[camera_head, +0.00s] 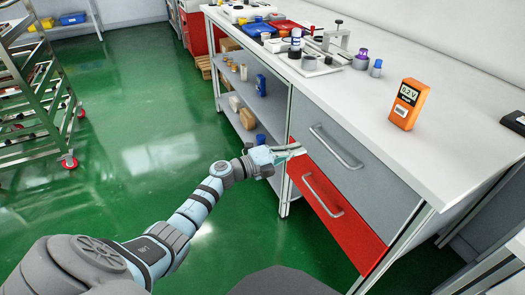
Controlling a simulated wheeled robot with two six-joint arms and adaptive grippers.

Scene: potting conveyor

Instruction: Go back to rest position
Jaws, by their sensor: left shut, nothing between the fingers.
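My left arm comes in from the lower left and reaches out toward the workbench. Its gripper (298,152) is shut with nothing seen between the fingers. It is in front of the bench's drawer unit, near the left edge of the grey drawer (360,150) and the red drawer (335,205). I cannot tell whether the fingertips touch the drawer unit. Both drawers have metal handles and look closed. My right gripper is not in view.
The white bench top (455,130) holds an orange meter (408,104), small bottles and blue and red trays (288,27). Lower shelves (235,110) hold small items. A metal rack cart (40,90) stands at left. The green floor (150,120) between is clear.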

